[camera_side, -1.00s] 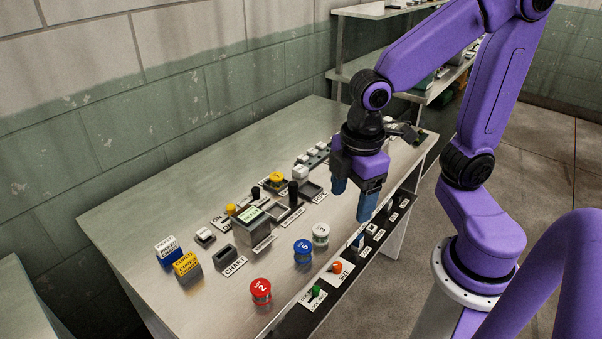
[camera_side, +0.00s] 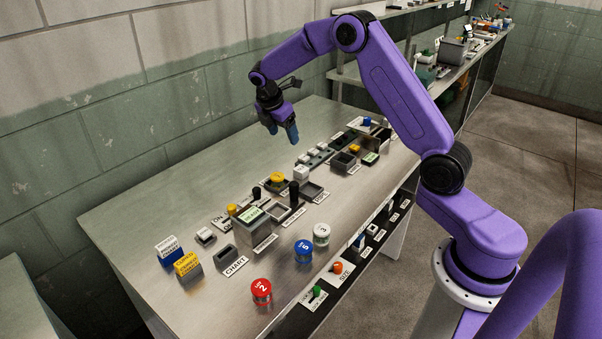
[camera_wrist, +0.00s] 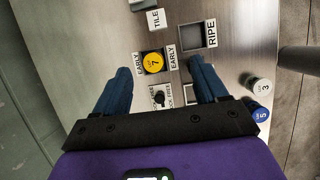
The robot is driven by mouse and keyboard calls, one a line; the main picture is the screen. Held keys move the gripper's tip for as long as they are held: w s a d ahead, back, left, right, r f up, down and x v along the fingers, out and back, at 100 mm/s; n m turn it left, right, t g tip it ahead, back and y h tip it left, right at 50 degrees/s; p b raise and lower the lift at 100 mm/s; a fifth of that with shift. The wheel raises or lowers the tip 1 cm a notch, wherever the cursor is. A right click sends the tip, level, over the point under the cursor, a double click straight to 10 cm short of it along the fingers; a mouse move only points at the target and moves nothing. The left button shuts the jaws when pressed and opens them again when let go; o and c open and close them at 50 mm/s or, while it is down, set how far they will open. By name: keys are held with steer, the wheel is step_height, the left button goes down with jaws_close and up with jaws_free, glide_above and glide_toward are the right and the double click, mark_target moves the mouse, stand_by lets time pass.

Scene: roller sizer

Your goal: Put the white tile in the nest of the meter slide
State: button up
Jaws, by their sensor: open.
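My gripper (camera_side: 283,137) is open and empty, high above the back of the bench in the side view. Its blue fingers (camera_wrist: 160,68) are apart in the wrist view. A white block (camera_side: 302,170) sits by a dark rack of white cubes. Another small white piece (camera_side: 206,235) sits in a grey holder near the left. I cannot tell for sure which is the tile. A grey meter box (camera_side: 254,230) has a lit green screen. Its slide's nest is not clear.
A yellow lot 7 puck (camera_wrist: 153,63) sits between EARLY labels. An empty RIPE tray (camera_wrist: 195,38) is beside it. Red (camera_side: 261,291), blue (camera_side: 303,251) and white (camera_side: 321,234) lot pucks stand near the front edge. The back-left bench top is bare.

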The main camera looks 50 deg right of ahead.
steer(key=d+f, duration=0.1)
steer(key=d, duration=0.2)
glide_toward(303, 167)
steer(key=x, duration=0.8)
steer(key=shift+f, duration=0.4)
steer(key=c, duration=1.2)
steer(key=shift+c, duration=0.4)
steer(key=shift+r, duration=0.15)
